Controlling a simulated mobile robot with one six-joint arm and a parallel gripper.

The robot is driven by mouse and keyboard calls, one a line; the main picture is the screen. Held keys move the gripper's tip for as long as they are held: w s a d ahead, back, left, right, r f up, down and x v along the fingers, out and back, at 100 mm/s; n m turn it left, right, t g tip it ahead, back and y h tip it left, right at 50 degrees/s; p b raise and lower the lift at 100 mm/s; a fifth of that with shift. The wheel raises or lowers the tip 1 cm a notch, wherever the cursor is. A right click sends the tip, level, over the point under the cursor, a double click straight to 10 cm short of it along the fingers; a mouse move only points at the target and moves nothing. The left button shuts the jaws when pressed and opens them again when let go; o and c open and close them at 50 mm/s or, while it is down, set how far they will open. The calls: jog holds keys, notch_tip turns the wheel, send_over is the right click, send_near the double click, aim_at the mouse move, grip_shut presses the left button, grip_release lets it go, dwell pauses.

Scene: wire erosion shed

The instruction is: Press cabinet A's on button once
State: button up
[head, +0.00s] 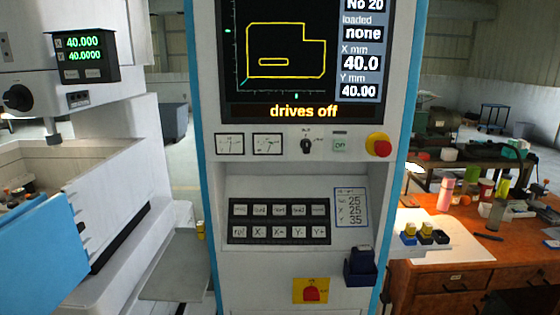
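The control cabinet (190,280) stands upright in the middle of the head view, white with blue edges. Its screen (285,60) shows a yellow outline and the words "drives off". Below the screen, a small pale green button marked "on" (340,146) sits between a black rotary switch (307,146) and a red mushroom button (378,145) on a yellow base. I cannot read a letter "A" on the cabinet. My gripper is not in view.
A key panel (279,221) and a label card (351,208) are lower on the cabinet. A dark blue holder (360,266) sticks out at lower right. A white machine (110,150) stands left. A wooden desk (440,272) with small items stands right.

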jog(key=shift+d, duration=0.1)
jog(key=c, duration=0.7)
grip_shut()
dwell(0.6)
